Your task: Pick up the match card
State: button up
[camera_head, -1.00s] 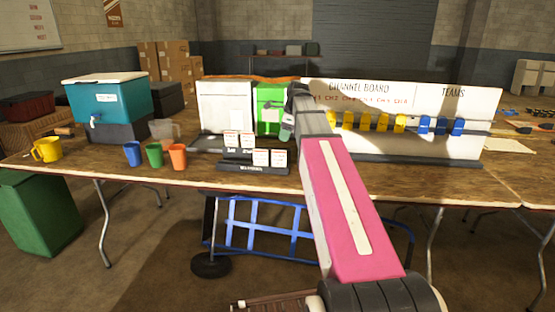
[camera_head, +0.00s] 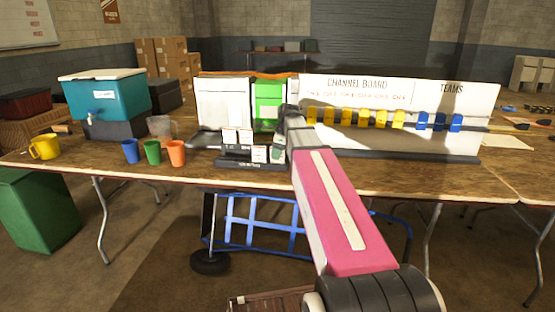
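A small black stepped rack (camera_head: 250,163) stands on the wooden table and holds several small white cards (camera_head: 245,137). I cannot read the cards, so I cannot tell which one is the match card. My pink arm reaches up from the bottom right to the rack's right end. My gripper (camera_head: 281,152) is by the rightmost card in the lower row, mostly hidden behind my own wrist. Whether its fingers touch that card is too small to tell.
The channel board (camera_head: 390,143) with yellow and blue tags stands behind on the right. A green box (camera_head: 269,98) and a white box (camera_head: 224,104) stand behind the rack. An orange cup (camera_head: 176,153), a green cup (camera_head: 153,152) and a blue cup (camera_head: 130,151) stand left. A teal cooler (camera_head: 103,98) is further left.

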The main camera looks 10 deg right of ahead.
jog(key=shift+a+f, duration=0.1)
jog(key=shift+f, duration=0.3)
grip_shut()
jog(key=shift+r, duration=0.1)
